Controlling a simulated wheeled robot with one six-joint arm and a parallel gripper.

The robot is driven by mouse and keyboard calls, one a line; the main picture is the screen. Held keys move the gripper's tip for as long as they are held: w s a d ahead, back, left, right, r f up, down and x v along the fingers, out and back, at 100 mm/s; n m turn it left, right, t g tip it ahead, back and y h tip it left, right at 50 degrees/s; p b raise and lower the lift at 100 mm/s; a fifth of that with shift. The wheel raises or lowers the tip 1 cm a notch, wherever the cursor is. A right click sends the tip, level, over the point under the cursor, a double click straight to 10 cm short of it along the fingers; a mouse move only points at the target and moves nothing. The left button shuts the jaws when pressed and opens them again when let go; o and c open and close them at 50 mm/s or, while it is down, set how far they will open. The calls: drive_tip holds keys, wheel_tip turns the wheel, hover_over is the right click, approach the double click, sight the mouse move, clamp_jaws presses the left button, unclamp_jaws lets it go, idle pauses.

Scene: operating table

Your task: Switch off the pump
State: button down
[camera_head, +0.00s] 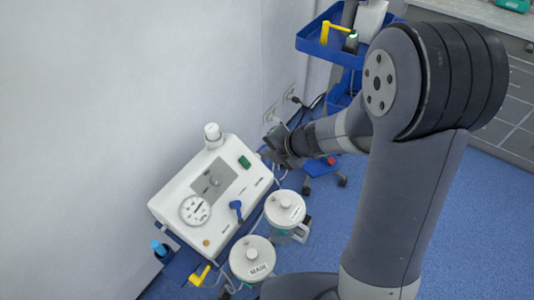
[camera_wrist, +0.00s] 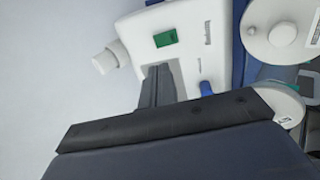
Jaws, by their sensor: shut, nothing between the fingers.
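The pump (camera_head: 172,205) is a white box with a grey panel, a round dial and a blue lever on its sloped top. A green switch (camera_head: 244,162) sits near its upper right corner. My gripper (camera_head: 272,156) is just right of that corner, close to the switch. In the wrist view my gripper (camera_wrist: 157,72) is shut and empty, its tips in front of the pump's top (camera_wrist: 195,25). The green switch (camera_wrist: 165,38) shows just beyond the tips, with a gap in the picture. I cannot tell whether the switch is on or off.
Two lidded white canisters (camera_head: 285,207) (camera_head: 252,258) stand right of and below the pump. A white knob (camera_head: 212,133) rises from its back edge. A wall (camera_head: 90,120) is behind on the left. A blue tray (camera_head: 316,40) with a yellow handle stands at the top.

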sight(244, 162)
drive_tip(key=b+x, duration=0.2)
drive_tip(key=x, duration=0.8)
drive_tip(key=shift+s+d, duration=0.1)
drive_tip(key=shift+w+a+f, duration=0.2)
drive_tip(key=shift+a+f, duration=0.1)
drive_tip(key=shift+a, duration=0.1)
drive_tip(key=shift+f, duration=0.15)
drive_tip(key=shift+s+d+f+b, duration=0.15)
drive_tip(key=shift+d+f+b, duration=0.1)
drive_tip(key=shift+b, duration=0.15)
drive_tip(key=shift+s+d+f, duration=0.15)
drive_tip(key=shift+d, duration=0.15)
